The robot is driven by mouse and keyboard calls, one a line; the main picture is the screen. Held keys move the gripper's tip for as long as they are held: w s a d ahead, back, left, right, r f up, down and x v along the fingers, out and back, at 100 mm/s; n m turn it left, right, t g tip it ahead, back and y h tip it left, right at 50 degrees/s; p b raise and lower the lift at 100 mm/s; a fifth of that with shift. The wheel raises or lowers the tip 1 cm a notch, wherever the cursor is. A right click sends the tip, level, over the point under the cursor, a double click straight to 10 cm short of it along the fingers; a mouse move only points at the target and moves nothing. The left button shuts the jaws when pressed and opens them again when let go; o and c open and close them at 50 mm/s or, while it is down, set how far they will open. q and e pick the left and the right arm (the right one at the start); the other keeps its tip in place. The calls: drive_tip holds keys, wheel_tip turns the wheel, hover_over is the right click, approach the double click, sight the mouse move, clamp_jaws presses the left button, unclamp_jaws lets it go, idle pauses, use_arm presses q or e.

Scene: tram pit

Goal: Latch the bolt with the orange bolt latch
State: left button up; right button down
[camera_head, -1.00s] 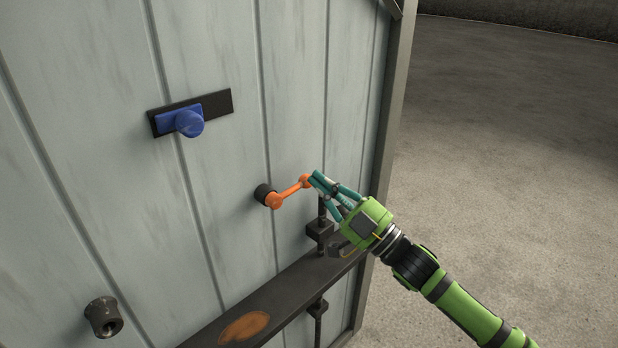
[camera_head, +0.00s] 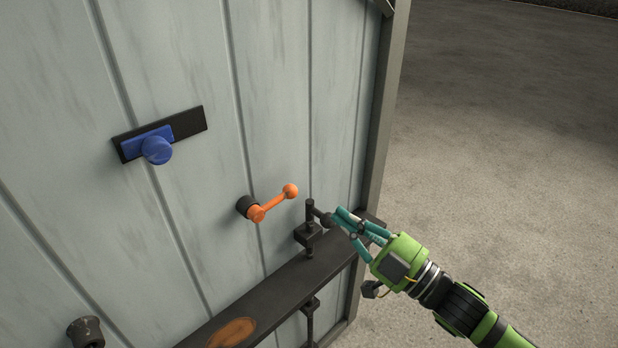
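The orange bolt latch (camera_head: 272,202) is a crank handle with a ball end, on a black round mount on the grey panel. Its arm points up and to the right, and nothing touches it. Right of it and a little lower, a dark vertical bolt (camera_head: 310,215) passes through a bracket (camera_head: 308,235); a short side knob sticks out to the right. My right gripper (camera_head: 338,217) has its teal fingertips at this knob. I cannot tell whether they grip it or only lie close to it. My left gripper is out of view.
A blue slider with a round knob (camera_head: 157,150) sits on a black plate at the upper left. A dark ledge (camera_head: 278,288) with a rusty oval patch (camera_head: 231,332) runs below the latch. A grey socket (camera_head: 85,332) is at the lower left. Open concrete floor (camera_head: 480,130) lies right of the panel.

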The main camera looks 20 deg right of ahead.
sight(275, 201)
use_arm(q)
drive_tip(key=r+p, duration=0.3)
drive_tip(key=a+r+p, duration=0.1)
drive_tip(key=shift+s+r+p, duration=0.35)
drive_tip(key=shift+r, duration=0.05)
use_arm(e)
drive_tip(key=w+a+f, duration=0.1)
drive_tip(key=w+a, duration=0.4)
drive_tip(key=w, duration=0.5)
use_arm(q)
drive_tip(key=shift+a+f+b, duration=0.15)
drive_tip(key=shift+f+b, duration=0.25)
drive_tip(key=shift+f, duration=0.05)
use_arm(e)
drive_tip(key=shift+w+d+f+m, duration=0.15)
drive_tip(key=shift+w+f+m, duration=0.1)
drive_tip(key=shift+f+m, duration=0.4)
